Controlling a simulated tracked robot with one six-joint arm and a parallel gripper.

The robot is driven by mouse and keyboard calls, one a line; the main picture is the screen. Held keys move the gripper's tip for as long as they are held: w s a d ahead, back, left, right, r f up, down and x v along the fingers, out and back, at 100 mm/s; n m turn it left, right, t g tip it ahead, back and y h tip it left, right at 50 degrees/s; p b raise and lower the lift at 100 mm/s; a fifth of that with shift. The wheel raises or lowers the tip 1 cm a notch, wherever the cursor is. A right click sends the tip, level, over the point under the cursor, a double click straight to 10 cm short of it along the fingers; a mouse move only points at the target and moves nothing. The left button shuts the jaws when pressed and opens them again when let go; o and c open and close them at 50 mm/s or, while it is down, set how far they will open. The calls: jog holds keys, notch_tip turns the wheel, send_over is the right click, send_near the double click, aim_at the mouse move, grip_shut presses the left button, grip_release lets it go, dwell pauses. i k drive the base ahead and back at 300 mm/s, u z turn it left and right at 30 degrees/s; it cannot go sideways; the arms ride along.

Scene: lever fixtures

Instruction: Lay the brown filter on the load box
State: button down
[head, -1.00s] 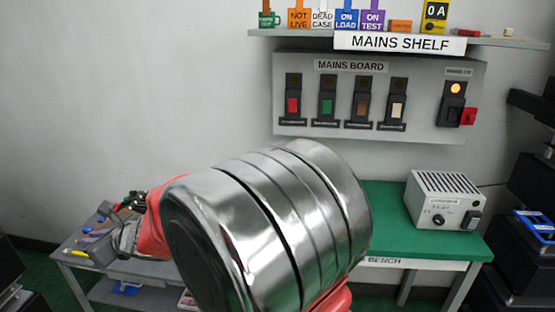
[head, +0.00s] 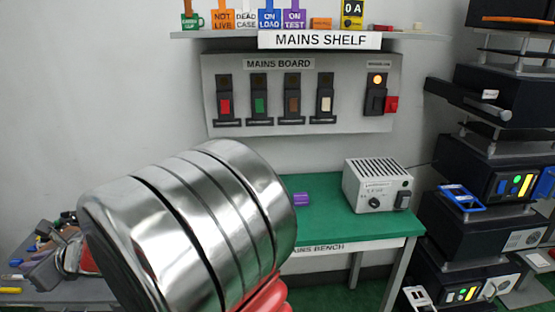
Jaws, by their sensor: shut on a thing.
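A grey box with a slotted top (head: 376,180), which looks like the load box, stands on the right part of the green bench. It has a round black knob and a dark switch on its front; its small label is too blurred to read. I see nothing on its top. I cannot make out a brown filter anywhere. A large shiny banded metal cylinder of my own arm fills the lower left and middle. It hides part of the bench. I cannot make out my gripper or anything it holds.
The mains board (head: 300,92) with several levers is on the wall, under the shelf (head: 212,34). A small purple block (head: 300,199) lies on the green bench (head: 330,208), otherwise clear in its visible part. Stacked black equipment (head: 490,170) is at right. A cluttered grey cart is at lower left.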

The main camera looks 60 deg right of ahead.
aim_at(377, 168)
jog(key=z, duration=4.1)
jog(key=k, duration=0.1)
jog(key=u, duration=2.1)
jog(key=i, duration=1)
jog(key=u, duration=0.1)
